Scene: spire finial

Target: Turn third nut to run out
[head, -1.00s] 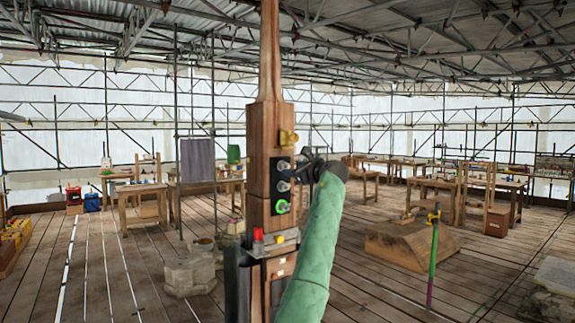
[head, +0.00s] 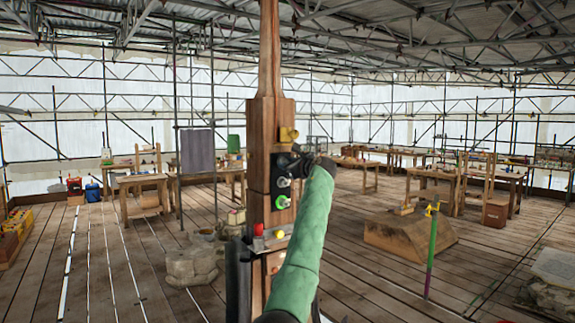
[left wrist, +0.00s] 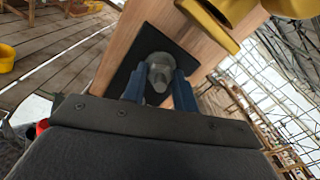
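A wooden spire post (head: 262,130) stands upright in the middle of the head view. In the left wrist view, the blue fingers of my left gripper (left wrist: 158,92) stand on either side of a grey nut (left wrist: 158,74) on the black plate (left wrist: 133,78). Whether they press on it is unclear.
A red part (head: 258,229) and a yellow knob (head: 279,234) are below. A stone block (head: 190,266) lies on the plank floor to the left; a wooden block (head: 410,238) and a coloured stand (head: 431,250) are at right.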

